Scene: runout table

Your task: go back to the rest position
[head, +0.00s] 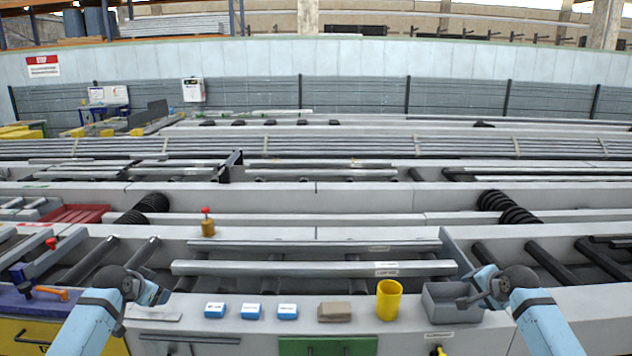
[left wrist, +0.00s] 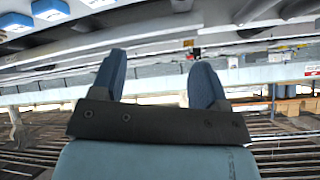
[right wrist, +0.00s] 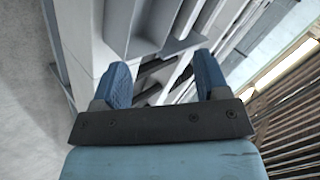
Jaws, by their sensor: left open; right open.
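My left gripper (head: 152,294) is at the left of the head view, above the front ledge of the runout table. In the left wrist view its two blue fingers (left wrist: 157,80) stand wide apart with nothing between them. My right gripper (head: 470,300) is at the right of the head view, over the grey open bin. In the right wrist view its blue fingers (right wrist: 162,85) are apart and empty. Both arms reach in from the bottom corners of the head view, and neither gripper holds anything.
On the ledge are several blue-and-white boxes (head: 250,311), a brown block (head: 334,312), a yellow cup (head: 389,300) and the grey bin (head: 440,312). A long metal bar (head: 310,268) lies behind them. An orange-handled hammer (head: 50,292) lies at far left.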

